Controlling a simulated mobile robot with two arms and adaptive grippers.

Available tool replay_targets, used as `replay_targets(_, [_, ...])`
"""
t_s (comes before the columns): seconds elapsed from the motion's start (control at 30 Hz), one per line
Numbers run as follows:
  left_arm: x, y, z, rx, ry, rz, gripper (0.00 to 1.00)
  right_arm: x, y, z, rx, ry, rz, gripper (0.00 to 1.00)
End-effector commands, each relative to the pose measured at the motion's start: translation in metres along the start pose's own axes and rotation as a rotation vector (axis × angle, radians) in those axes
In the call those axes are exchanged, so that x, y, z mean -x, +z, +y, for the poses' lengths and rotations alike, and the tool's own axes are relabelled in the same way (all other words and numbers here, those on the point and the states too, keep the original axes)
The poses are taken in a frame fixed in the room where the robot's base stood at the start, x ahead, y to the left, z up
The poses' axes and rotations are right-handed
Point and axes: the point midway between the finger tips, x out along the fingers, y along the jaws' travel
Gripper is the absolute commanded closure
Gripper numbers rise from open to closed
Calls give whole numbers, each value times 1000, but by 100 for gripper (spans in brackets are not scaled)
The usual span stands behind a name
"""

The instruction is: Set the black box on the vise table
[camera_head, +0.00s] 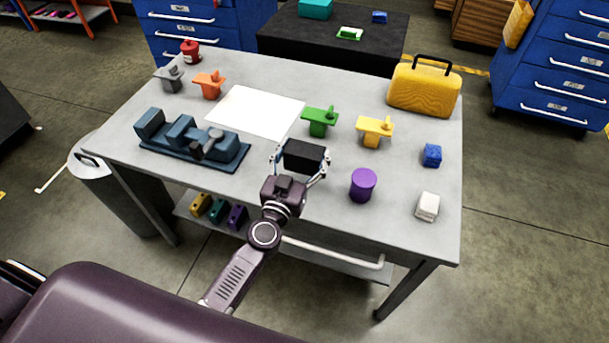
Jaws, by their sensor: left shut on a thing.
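The black box (305,156) is between the fingers of my left gripper (301,168), which is shut on it. The box is over the front middle part of the vise table (240,179), a light grey workbench. I cannot tell whether the box touches the tabletop. The dark blue-grey vise (193,141) lies on the left part of this table, left of my gripper. My right gripper is not in view.
A white sheet (256,111), green piece (319,121), yellow piece (374,132), purple cylinder (362,186), blue block (432,155), white block (428,206) and yellow case (424,90) surround the gripper. Bare tabletop lies between the vise and gripper.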

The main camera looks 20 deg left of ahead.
Motion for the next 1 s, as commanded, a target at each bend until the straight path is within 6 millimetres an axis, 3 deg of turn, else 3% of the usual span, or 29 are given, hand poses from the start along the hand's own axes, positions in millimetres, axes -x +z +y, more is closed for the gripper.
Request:
replay_targets(0.03, [0,10,0,-3,1,2,58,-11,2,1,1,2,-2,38])
replay_targets(0.33, [0,25,0,-1,0,2,58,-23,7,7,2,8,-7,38])
replay_targets(0.57, [0,58,0,-3,2,1,58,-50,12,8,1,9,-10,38])
replay_targets(0.97, [0,61,0,-1,0,2,58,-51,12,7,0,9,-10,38])
replay_targets(1.0, [0,62,0,-1,0,1,27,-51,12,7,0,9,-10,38])
